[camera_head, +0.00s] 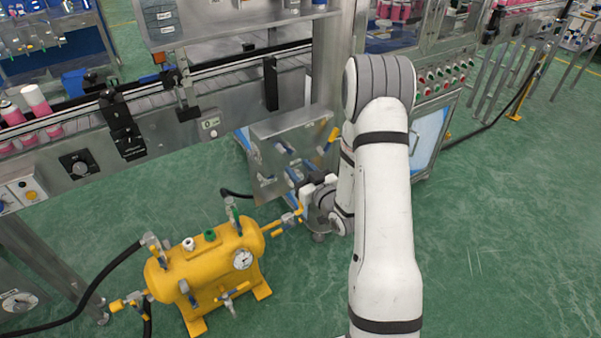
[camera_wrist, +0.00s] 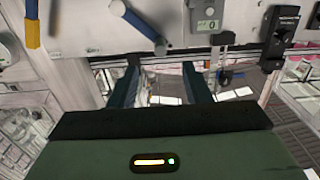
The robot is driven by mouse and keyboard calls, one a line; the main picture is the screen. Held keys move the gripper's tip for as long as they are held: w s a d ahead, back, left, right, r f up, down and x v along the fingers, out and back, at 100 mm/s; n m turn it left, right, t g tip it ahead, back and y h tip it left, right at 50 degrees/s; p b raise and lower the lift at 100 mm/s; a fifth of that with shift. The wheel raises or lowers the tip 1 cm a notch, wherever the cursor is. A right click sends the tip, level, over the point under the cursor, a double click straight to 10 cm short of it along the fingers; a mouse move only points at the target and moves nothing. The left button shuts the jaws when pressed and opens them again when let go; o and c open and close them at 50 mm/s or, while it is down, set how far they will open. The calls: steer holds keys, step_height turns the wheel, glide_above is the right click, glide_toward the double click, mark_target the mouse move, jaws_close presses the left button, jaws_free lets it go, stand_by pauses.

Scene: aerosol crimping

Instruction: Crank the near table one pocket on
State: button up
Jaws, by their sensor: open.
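My gripper (camera_wrist: 162,85) is open in the wrist view. Its two dark fingers stand apart, with nothing seen held between them. A blue lever (camera_wrist: 138,22) with a round end is on a light panel just beyond the fingers, apart from them as far as I can tell. I cannot tell which part is the crank, and no table pocket is clearly visible. In the head view my gripper (camera_head: 308,190) is low, partly hidden by my wrist, in front of a steel panel (camera_head: 285,130) with blue levers.
A yellow-orange handle (camera_wrist: 33,28) is at the panel's left; it also shows in the head view (camera_head: 333,134). A small counter (camera_head: 210,123) is on the conveyor frame. A yellow tank (camera_head: 207,268) with hoses stands close to my gripper. Green floor (camera_head: 500,240) is open at right.

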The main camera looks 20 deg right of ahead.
mark_target(285, 154)
steer(key=shift+p+x, duration=1.35)
steer(key=shift+x, duration=3.05)
steer(key=shift+c, duration=0.3)
steer(key=shift+f, duration=0.1)
jaws_close()
